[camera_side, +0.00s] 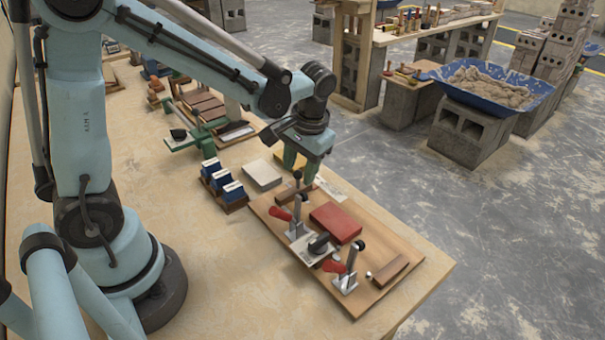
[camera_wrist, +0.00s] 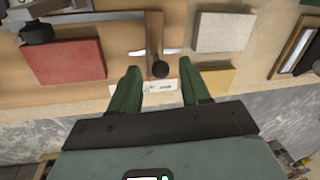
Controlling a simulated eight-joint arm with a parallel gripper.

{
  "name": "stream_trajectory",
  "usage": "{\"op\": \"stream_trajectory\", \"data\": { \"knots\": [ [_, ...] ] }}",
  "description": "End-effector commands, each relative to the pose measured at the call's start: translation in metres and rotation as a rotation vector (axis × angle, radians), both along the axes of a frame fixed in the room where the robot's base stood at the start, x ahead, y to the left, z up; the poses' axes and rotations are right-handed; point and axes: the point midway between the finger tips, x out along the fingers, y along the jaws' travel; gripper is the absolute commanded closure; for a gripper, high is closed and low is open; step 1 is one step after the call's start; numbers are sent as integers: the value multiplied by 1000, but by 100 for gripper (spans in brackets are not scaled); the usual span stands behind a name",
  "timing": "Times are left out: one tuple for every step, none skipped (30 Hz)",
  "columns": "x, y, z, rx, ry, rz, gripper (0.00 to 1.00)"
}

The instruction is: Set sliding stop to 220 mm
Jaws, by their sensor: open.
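The sliding stop is a brown wooden bar with a black knob; in the wrist view the stop (camera_wrist: 154,38) points toward me, its knob between my fingertips. In the side view the stop (camera_side: 302,190) lies at the far end of the wooden board (camera_side: 268,210). My gripper (camera_wrist: 159,68) is open, one green finger on each side of the knob. In the side view my gripper (camera_side: 301,166) hangs just over the stop. Whether the fingers touch the knob cannot be told. A white label strip (camera_wrist: 158,86) lies by the knob; its marks are too small to read.
A red block (camera_side: 336,222) and red-handled toggle clamps (camera_side: 296,228) occupy the board. A pale block (camera_side: 262,175), a yellow block (camera_wrist: 217,80) and blue pieces (camera_side: 222,180) stand nearby. The bench edge runs close behind the board.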

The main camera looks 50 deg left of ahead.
Motion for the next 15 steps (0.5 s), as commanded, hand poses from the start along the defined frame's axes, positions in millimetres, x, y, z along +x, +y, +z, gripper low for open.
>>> {"op": "stream_trajectory", "data": {
  "knots": [
    [0,1,-6,0,0,1,53],
    [0,2,-10,0,0,1,53],
    [0,3,-13,0,0,1,53],
    [0,3,-16,0,0,1,53],
    [0,4,-18,0,0,1,53],
    [-1,4,-20,0,0,1,53],
    [-1,4,-22,0,0,1,53],
    [-1,5,-23,0,-1,1,53],
    [-1,5,-25,0,-1,1,53],
    [-1,5,-25,0,-1,0,53],
    [-1,5,-26,0,-1,0,53],
    [-1,5,-26,0,-1,0,53],
    [-1,5,-26,0,-1,0,53],
    [-1,5,-26,0,-1,0,53],
    [-1,5,-26,0,-1,0,53]
  ]
}}
